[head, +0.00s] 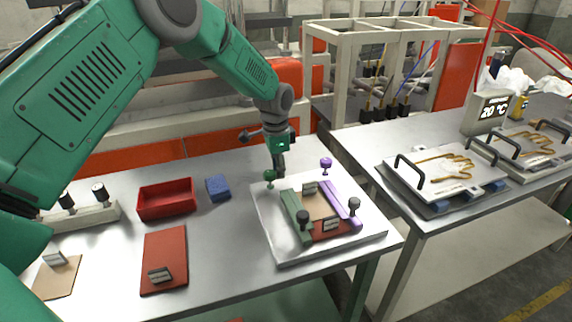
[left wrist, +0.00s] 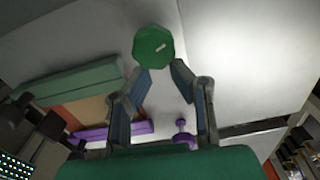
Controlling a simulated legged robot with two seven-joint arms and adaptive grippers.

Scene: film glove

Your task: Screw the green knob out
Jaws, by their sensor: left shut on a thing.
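The green knob (head: 269,176) stands at the back left corner of the white plate (head: 271,241). In the left wrist view the knob (left wrist: 153,46) is an eight-sided green head between the fingertips. My left gripper (head: 279,172) comes down from above at the knob and is shut on it; its fingers (left wrist: 160,72) also show in the left wrist view. Whether the knob has lifted from the plate is hard to tell. A green bar (head: 296,216) lies on the plate near the knob. My right gripper is not in view.
On the plate are a purple bar (head: 341,201), a purple knob (head: 326,163) and black knobs (head: 304,218). A red bin (head: 166,200) and blue block (head: 217,187) stand left. A second table (head: 371,137) with glove plates is at right.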

